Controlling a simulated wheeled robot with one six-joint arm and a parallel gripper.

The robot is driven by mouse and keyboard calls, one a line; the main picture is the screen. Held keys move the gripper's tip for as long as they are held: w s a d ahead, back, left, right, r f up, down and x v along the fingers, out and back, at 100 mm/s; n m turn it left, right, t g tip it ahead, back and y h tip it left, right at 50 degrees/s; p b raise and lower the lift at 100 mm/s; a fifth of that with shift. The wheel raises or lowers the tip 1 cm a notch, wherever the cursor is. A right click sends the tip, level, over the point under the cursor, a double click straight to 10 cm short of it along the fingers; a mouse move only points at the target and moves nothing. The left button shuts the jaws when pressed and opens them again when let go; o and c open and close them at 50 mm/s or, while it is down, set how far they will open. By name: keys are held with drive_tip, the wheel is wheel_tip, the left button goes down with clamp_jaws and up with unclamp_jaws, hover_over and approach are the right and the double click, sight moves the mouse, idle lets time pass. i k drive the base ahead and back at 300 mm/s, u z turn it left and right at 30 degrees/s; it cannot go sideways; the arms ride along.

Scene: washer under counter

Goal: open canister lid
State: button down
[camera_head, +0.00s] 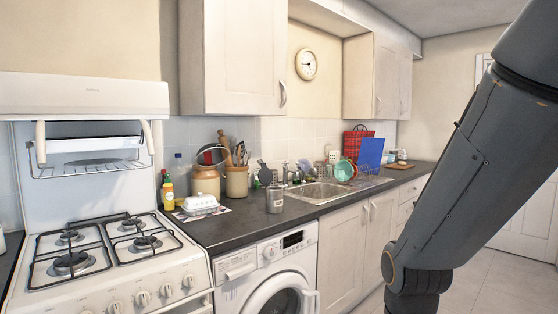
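A brown ceramic canister (206,184) stands on the dark counter against the tiled wall, left of the sink. A round, dark-rimmed disc (212,155) stands tilted up at its top; it looks like a raised lid, but it is too small to tell how it is joined. My arm fills the right side of the view, well apart from the canister. My gripper is outside the picture, so its fingers do not show.
A utensil crock (237,183) stands right beside the canister. A white butter dish (200,203), a yellow bottle (168,192) and a metal cup (274,200) are in front and around. The gas stove (100,262) is left; the washer (268,275) is below. Floor shows at right.

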sight(264, 176)
drive_tip(key=z, duration=0.7)
drive_tip(key=i, duration=1.95)
drive_tip(key=u, duration=0.8)
drive_tip(key=i, duration=0.8)
drive_tip(key=u, duration=0.75)
